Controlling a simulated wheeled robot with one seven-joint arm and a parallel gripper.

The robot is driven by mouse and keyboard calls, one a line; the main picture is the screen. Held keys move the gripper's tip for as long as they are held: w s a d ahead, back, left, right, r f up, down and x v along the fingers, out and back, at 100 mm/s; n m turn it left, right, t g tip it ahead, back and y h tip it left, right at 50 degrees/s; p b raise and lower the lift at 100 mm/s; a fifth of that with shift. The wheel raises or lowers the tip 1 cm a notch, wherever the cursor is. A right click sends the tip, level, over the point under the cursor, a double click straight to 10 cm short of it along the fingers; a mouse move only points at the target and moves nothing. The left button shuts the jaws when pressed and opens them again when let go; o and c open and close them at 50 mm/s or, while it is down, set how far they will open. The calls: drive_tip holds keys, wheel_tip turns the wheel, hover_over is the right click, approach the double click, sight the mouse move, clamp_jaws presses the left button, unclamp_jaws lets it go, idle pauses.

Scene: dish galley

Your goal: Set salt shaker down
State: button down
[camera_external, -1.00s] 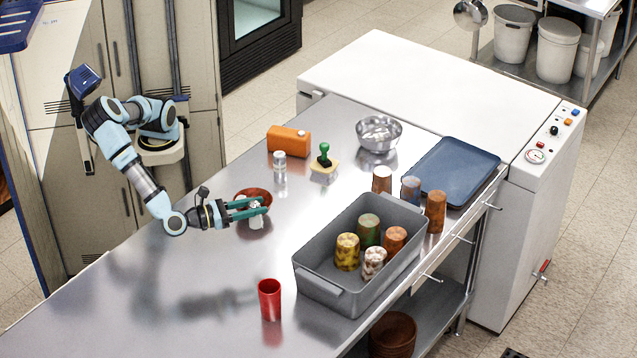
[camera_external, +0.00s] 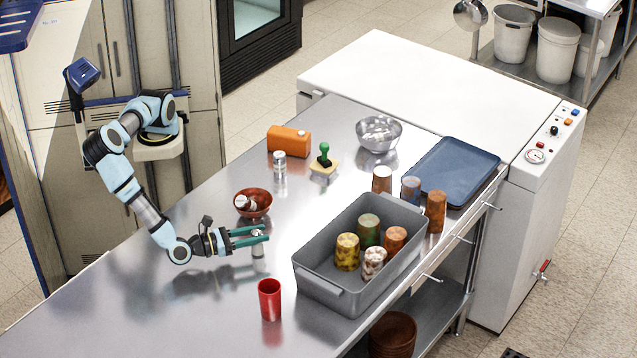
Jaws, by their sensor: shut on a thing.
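My gripper (camera_external: 262,235) has green fingers and is shut on a small salt shaker (camera_external: 258,247) with a silvery top. The shaker is upright, at or just above the steel counter; I cannot tell whether its base touches. It is in front of a reddish-brown bowl (camera_external: 262,212), which has a small whitish and dark item (camera_external: 245,203) in it. Another silver-topped shaker (camera_external: 280,163) stands farther back on the counter.
A red cup (camera_external: 270,301) stands in front of my gripper. A grey bin (camera_external: 331,287) holding several cups is to the right. The front left counter is clear.

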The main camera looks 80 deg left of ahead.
drive_tip(key=shift+f, duration=0.1)
drive_tip(key=shift+c, duration=2.3)
unclamp_jaws()
drive_tip(key=s+b, duration=0.1)
drive_tip(key=s, duration=0.3)
drive_tip(key=s+d+b, duration=0.1)
drive_tip(key=s, duration=0.3)
drive_tip(key=s+d+b, duration=0.1)
drive_tip(key=s, duration=0.2)
drive_tip(key=shift+s+d, duration=0.15)
drive_tip(key=shift+s, duration=0.25)
